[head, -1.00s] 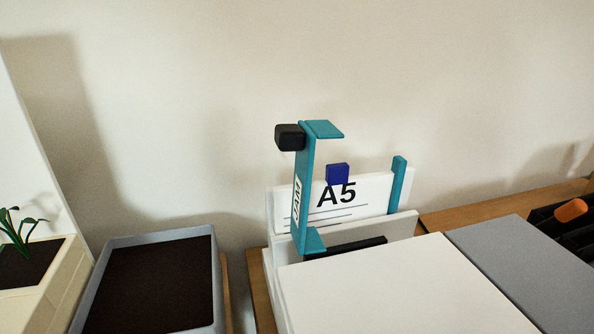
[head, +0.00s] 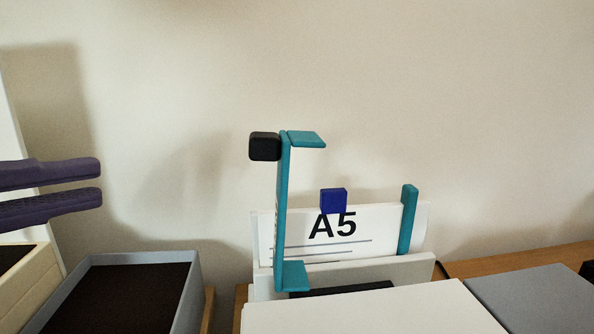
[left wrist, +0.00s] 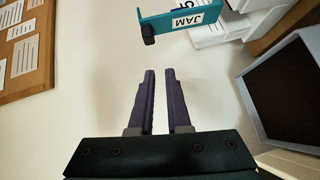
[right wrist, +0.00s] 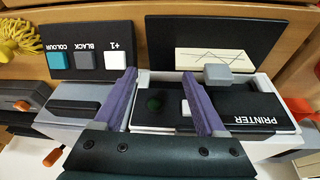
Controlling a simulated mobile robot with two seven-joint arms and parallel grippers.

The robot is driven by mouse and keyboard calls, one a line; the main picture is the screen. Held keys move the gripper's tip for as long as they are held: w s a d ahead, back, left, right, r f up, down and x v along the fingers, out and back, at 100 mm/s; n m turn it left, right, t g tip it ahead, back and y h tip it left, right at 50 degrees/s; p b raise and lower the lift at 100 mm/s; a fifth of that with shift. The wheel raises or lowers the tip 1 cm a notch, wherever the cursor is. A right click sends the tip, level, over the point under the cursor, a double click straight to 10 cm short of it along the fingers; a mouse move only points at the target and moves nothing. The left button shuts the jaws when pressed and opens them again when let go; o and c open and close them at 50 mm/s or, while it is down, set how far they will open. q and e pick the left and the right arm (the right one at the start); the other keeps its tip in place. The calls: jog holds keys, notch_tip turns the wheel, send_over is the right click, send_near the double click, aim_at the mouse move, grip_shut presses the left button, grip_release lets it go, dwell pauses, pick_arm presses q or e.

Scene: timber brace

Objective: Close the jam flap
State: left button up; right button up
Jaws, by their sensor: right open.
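The jam flap (head: 283,210) is a teal upright plate with bent ends and a black knob (head: 264,146) at its upper left. It stands swung out from the white A5 panel (head: 372,228), seen nearly edge-on. Its JAM label shows in the left wrist view, where the flap (left wrist: 178,22) lies beyond the fingertips. My left gripper (head: 101,183) has purple fingers with a narrow gap and nothing between them. It is left of the knob, apart from it. My right gripper (right wrist: 159,73) is open above a device marked PRINTER (right wrist: 250,106), away from the flap.
A blue block (head: 333,200) sits at the A5 panel's top edge, and a teal post (head: 408,220) stands at its right. A grey-rimmed dark tray (head: 197,290) is at lower left. White (head: 375,310) and grey (head: 540,296) surfaces lie in front. Space between left gripper and knob is clear.

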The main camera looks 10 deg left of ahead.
pick_arm(q)
jog(key=shift+w+a+r+n+t, duration=0.2)
jog(key=shift+w+a+n+t, duration=0.2)
jog(key=shift+n, duration=0.2)
jog(key=shift+c, duration=0.8)
pick_arm(e)
jog(key=shift+f, duration=0.65)
pick_arm(q)
jog(key=shift+w+a+r, duration=0.1)
jog(key=shift+r, duration=0.25)
grip_shut()
jog(key=s+d+p+x, duration=0.1)
jog(key=p+x, duration=0.4)
jog(key=x, duration=0.7)
jog(key=shift+w+d, duration=0.15)
jog(key=shift+d, duration=0.65)
pick_arm(e)
jog(key=shift+r, duration=2.85)
pick_arm(q)
jog(key=shift+p, duration=0.3)
